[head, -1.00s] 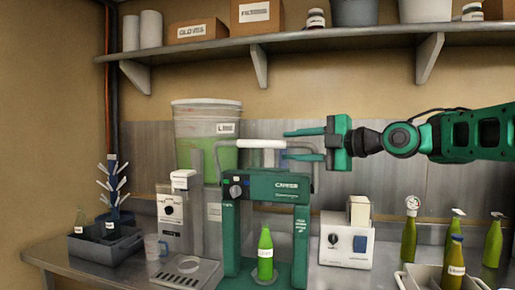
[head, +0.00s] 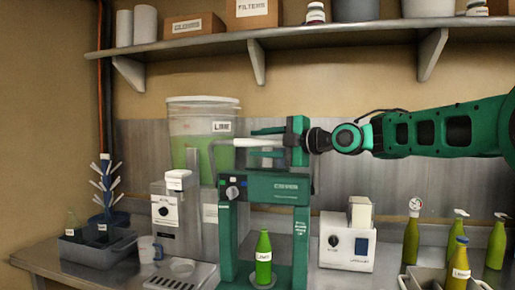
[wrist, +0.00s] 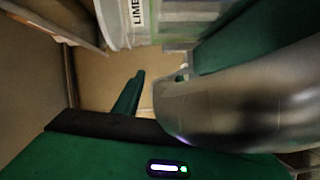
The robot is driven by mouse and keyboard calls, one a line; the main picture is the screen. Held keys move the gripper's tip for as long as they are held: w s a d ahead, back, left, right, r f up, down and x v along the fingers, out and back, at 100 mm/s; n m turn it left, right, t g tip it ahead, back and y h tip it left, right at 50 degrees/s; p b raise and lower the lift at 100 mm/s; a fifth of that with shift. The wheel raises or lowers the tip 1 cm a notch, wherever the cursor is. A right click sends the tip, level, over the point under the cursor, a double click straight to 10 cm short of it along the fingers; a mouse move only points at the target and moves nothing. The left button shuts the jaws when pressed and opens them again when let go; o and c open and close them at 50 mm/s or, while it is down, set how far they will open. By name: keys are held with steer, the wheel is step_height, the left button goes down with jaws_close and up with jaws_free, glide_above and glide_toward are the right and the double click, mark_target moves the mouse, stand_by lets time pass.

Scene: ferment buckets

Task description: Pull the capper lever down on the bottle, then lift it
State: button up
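The green capper (head: 277,188) stands on the bench with its lever up. The lever's pale grip bar (head: 250,142) lies level above the capper head, and its left end bends down. A green bottle (head: 263,260) with a white label stands upright on the capper's base, under the head. My gripper (head: 268,143) comes in from the right. Its fingers are open, one above and one below the grip bar, with visible gaps. In the wrist view, the grip bar (wrist: 235,100) looms large and grey, beside a green finger (wrist: 128,98); the bar partly hides the other finger.
A large bucket (head: 205,120) labelled LIME stands behind the capper. A dispenser (head: 167,212) is at left and a white box device (head: 346,242) at right. Several bottles stand at far right. A shelf (head: 200,47) runs above.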

steer(key=shift+w+a, duration=0.25)
steer(key=shift+a, duration=0.1)
jaws_close()
